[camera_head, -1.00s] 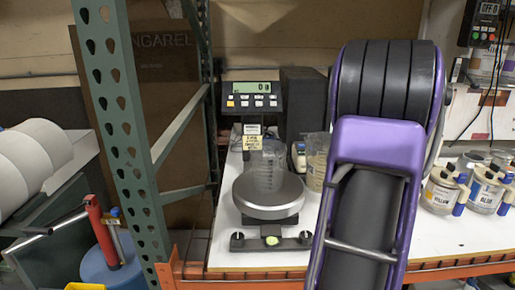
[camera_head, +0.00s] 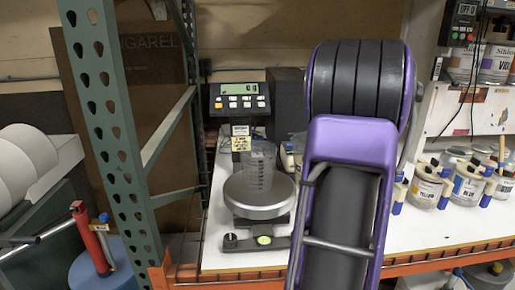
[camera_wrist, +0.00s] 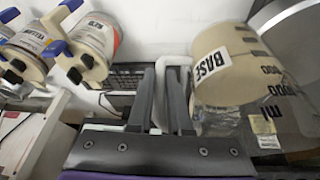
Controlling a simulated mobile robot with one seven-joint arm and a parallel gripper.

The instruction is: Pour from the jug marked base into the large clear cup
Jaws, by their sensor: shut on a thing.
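The base jug (camera_wrist: 225,65) is beige with a white BASE label and shows at the right of the wrist view, tilted in the picture. My gripper (camera_wrist: 163,78) is shut on its pale handle (camera_wrist: 184,72), beside the jug's body. In the head view my arm hides the gripper and most or all of the jug. The large clear cup (camera_head: 259,168) stands upright on the scale plate and looks empty.
The scale (camera_head: 258,208) has a lit display (camera_head: 240,102) behind it. A green rack post (camera_head: 110,140) rises left of the scale.

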